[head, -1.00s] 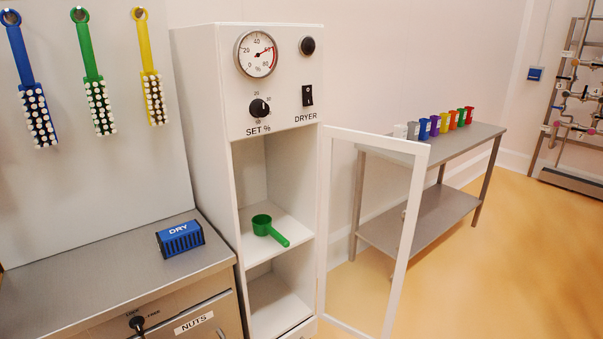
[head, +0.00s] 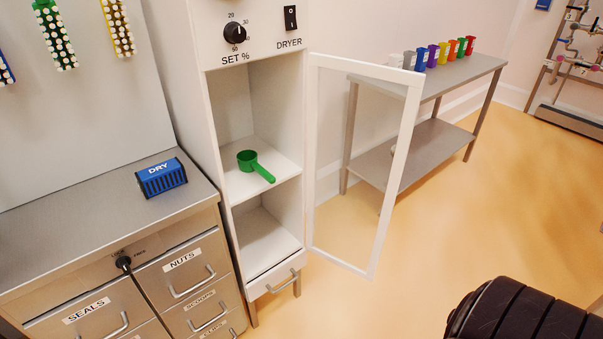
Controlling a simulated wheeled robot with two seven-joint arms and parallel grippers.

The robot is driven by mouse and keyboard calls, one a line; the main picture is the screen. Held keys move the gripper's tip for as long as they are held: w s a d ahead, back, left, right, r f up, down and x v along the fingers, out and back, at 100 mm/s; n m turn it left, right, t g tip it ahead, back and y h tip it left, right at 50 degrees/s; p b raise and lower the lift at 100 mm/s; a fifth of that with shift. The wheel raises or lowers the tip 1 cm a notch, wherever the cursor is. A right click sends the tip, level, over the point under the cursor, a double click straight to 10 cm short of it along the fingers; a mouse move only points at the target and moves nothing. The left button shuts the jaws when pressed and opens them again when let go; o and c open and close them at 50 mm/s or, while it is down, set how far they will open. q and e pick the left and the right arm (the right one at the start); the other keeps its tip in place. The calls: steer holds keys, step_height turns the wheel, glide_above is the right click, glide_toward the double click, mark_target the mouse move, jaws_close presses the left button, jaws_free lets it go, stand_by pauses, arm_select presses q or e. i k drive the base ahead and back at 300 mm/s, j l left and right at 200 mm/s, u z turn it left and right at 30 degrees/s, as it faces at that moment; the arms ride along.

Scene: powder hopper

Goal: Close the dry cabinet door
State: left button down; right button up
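The dry cabinet (head: 180,120) is a tall white cabinet in the middle left of the head view. Its door (head: 395,180), a white frame with a clear pane, stands wide open, swung out to the right on its right-side hinge. A green scoop (head: 254,165) lies on the cabinet's inner shelf. A dark ribbed arm part of mine shows at the lower right, apart from the door. Neither of my grippers is in view.
A grey table (head: 450,75) with several coloured cups stands behind the door. A steel counter with drawers (head: 100,225) adjoins the cabinet's left and carries a blue DRY box (head: 161,178). The yellow floor (head: 470,210) right of the door is clear.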

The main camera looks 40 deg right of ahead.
mark_target(416, 81)
steer(key=l+u, duration=0.25)
steer(key=l, duration=0.35)
steer(key=l+u, duration=0.25)
steer(key=l, duration=0.4)
steer(key=l+u, duration=0.25)
steer(key=l, duration=0.35)
steer(key=k+l+u, duration=0.25)
steer(key=l, duration=0.3)
steer(key=k+l, duration=0.1)
steer(key=l, duration=0.35)
steer(key=k+l, duration=0.1)
steer(key=l, duration=0.8)
steer(key=k+l, duration=0.15)
steer(key=l, duration=0.3)
steer(key=k+l+u, duration=0.25)
steer(key=j, duration=0.1)
